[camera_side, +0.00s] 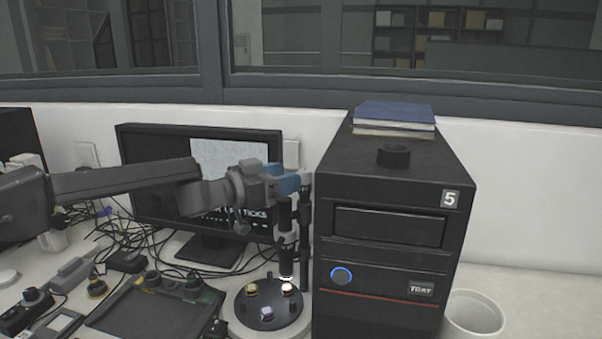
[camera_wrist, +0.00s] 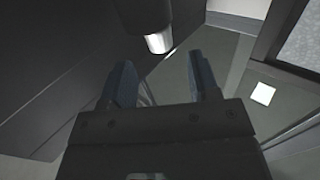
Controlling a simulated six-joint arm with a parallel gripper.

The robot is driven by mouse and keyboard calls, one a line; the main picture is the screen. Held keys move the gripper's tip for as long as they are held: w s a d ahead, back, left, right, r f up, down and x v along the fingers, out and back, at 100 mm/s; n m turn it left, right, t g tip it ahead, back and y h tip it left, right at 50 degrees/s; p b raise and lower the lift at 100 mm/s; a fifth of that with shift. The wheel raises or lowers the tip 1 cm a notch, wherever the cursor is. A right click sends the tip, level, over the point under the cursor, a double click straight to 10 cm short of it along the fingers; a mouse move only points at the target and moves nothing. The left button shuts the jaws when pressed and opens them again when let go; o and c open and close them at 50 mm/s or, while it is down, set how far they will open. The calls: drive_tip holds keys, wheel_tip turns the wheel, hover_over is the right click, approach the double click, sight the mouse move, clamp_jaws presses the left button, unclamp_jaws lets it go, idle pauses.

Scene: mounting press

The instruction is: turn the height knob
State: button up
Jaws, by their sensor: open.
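The mounting press stands left of the black tower, with a dark upright column (camera_side: 305,225) and a dark cylindrical head (camera_side: 285,217) ending in a bright tip. The head also shows in the wrist view (camera_wrist: 147,14), with its silver tip just beyond the fingers. Below it is a round black plate (camera_side: 253,319) bearing three small coloured pieces. My gripper (camera_side: 298,183) is at the top of the press; its blue fingers are apart and empty in the wrist view (camera_wrist: 160,65). I cannot make out the height knob for certain; my gripper covers part of the press top.
The black tower (camera_side: 385,240) stands close on the right, with a black round knob (camera_side: 393,155) and books (camera_side: 394,118) on top. A monitor (camera_side: 150,170) and loose cables are behind. A dark tray (camera_side: 150,312) lies left; a white cup (camera_side: 473,316) stands right.

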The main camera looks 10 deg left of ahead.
sight(301, 171)
drive_tip(key=shift+x, duration=2.3)
drive_tip(key=c, duration=0.9)
drive_tip(key=shift+h, duration=0.3)
